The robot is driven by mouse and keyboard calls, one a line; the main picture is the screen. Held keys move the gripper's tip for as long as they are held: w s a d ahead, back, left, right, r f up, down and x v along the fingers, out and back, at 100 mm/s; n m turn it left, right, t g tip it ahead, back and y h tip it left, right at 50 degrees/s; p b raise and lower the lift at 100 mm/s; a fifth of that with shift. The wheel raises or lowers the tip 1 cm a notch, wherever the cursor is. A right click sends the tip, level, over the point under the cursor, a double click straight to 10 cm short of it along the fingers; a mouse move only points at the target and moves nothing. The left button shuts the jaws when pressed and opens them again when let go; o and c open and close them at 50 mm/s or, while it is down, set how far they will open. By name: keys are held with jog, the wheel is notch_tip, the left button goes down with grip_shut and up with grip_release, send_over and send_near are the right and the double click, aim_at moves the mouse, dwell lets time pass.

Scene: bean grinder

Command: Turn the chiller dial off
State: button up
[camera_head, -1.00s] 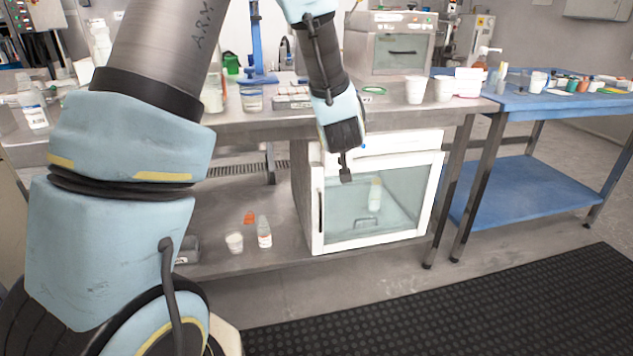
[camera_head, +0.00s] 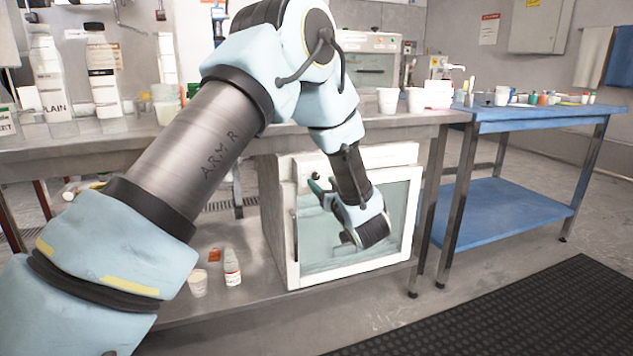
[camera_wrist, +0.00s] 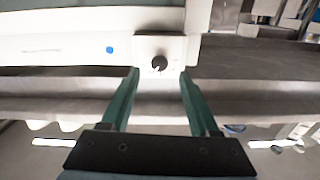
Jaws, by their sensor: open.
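The chiller (camera_head: 291,252) is a white-framed box with a glass door, shut, on the bench's lower shelf. Its small black round dial (camera_wrist: 159,63) sits on a white panel in the wrist view, with a blue dot on the strip to its left. The dial's setting is too small to read. My gripper (camera_wrist: 159,76) is open and empty, its two green fingers on either side of the dial's line; I cannot tell whether they touch it. In the head view my gripper (camera_head: 319,186) is at the chiller's upper left front, partly hiding the panel.
A metal bench (camera_head: 230,128) runs above the chiller, with bottles and cups on top. A small bottle (camera_head: 231,268) and a white cup (camera_head: 198,284) stand on the shelf left of the chiller. A blue table (camera_head: 520,112) is at right.

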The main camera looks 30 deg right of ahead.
aim_at(317, 177)
jog(key=shift+w+d, duration=0.15)
jog(key=shift+w, duration=1)
jog(key=shift+w+d, duration=0.15)
jog(key=shift+w, duration=1)
grip_shut()
